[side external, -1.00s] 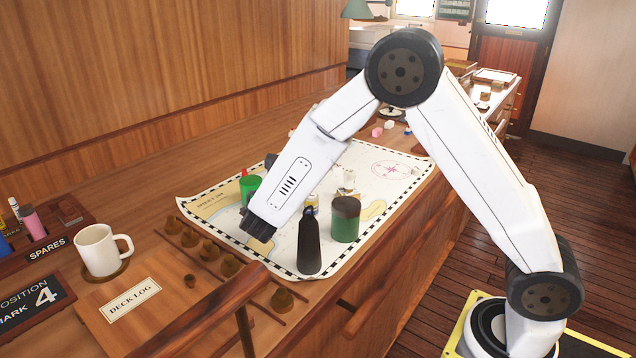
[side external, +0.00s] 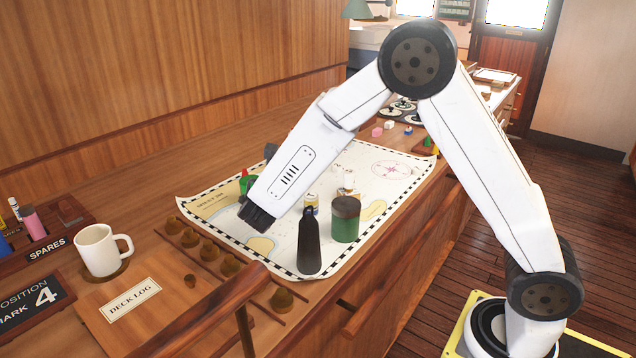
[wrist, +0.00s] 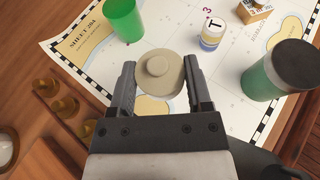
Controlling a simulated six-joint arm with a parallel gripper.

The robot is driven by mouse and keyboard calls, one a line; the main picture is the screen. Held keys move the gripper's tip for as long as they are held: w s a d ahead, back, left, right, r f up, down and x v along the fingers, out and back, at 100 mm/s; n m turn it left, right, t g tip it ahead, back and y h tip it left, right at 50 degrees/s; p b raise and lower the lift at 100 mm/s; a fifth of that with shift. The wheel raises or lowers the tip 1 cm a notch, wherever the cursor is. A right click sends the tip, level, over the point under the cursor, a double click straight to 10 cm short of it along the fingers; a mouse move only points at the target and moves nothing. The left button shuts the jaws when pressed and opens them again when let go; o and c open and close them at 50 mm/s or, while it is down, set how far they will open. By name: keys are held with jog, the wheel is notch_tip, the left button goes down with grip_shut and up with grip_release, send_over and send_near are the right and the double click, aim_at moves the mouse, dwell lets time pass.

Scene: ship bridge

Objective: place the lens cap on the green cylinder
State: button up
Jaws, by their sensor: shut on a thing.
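The lens cap, a pale beige round disc with a raised centre (wrist: 158,68), is between the two fingers of my gripper (wrist: 160,82) in the wrist view. My gripper is shut on it and holds it above the chart; the side view hides the cap behind the dark gripper end (side external: 257,217). A bright green cylinder (wrist: 125,18) stands on the chart ahead and left of the cap. It is partly hidden behind my arm in the side view (side external: 246,184).
A small white, yellow and blue container (wrist: 213,36) and a small box (wrist: 252,8) stand between the cylinders. A black bottle-like object (side external: 308,243) stands near the chart's front edge. A rack with brown knobs (side external: 206,248) and a white mug (side external: 100,249) are left.

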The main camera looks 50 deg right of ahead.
notch_tip(320, 180, up, 19)
jog(key=w+d+n+t+y, duration=0.4)
jog(key=w+d+n+y, duration=0.1)
jog(key=w+n+y, duration=0.25)
jog(key=s+d+r+n+y, duration=0.1)
jog(key=s+d+n+y, duration=0.1)
jog(key=s+n+y, duration=0.6)
notch_tip(320, 180, down, 11)
jog(key=w+y, duration=0.1)
jog(key=w, duration=0.1)
jog(key=shift+w+g, duration=0.2)
jog(key=shift+g, duration=0.2)
jog(key=shift+n+y, duration=0.25)
